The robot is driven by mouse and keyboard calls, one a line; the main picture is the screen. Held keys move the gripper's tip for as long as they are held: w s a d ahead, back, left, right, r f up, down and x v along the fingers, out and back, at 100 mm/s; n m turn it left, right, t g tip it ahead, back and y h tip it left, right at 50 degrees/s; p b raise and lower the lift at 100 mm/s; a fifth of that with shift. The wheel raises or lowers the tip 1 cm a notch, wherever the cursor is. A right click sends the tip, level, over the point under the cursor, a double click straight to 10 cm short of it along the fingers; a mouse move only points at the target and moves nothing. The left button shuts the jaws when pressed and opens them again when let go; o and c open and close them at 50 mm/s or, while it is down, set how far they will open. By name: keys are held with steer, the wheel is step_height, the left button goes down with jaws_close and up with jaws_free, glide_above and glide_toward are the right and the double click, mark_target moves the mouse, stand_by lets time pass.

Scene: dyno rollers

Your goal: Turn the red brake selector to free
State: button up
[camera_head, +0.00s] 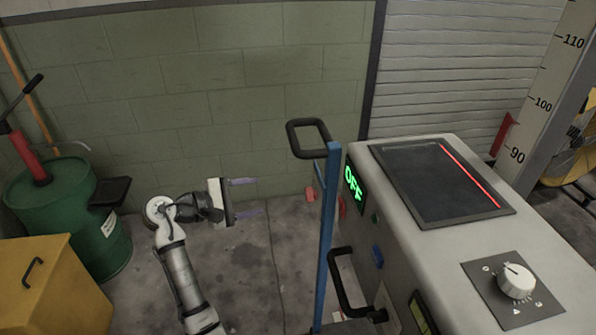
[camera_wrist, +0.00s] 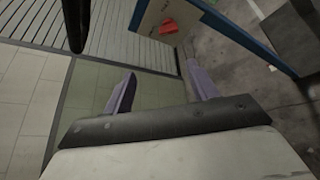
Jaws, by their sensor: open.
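A red part, which looks like the brake selector (camera_head: 310,193), shows in the head view beside the blue post, low at the console's left side. More red shows just right of the post. In the wrist view a red piece (camera_wrist: 168,26) sits against a tan panel at the top; its setting cannot be read. My gripper (camera_head: 250,198) is open and empty, left of the red part and apart from it, its fingers pointing right. Its two purple fingers also show in the wrist view (camera_wrist: 160,75), with the red piece beyond them.
A blue post (camera_head: 328,240) with black handles stands between my gripper and the console (camera_head: 420,250). The console has a green OFF display (camera_head: 354,188), a dark screen (camera_head: 440,185) and a white knob (camera_head: 515,281). A green drum (camera_head: 75,215) and yellow box (camera_head: 50,290) stand left.

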mark_target(307, 195)
steer(key=shift+g+h, duration=0.3)
steer(key=shift+g, duration=0.4)
steer(key=p+x, duration=0.1)
steer(key=x, duration=0.4)
steer(key=p+x, duration=0.1)
steer(key=x, duration=0.4)
steer(key=s+p+x, duration=0.1)
steer(key=x, duration=0.4)
steer(key=shift+d+f, duration=0.1)
steer(key=shift+d, duration=0.1)
steer(key=shift+s, duration=0.1)
steer(key=c, duration=1)
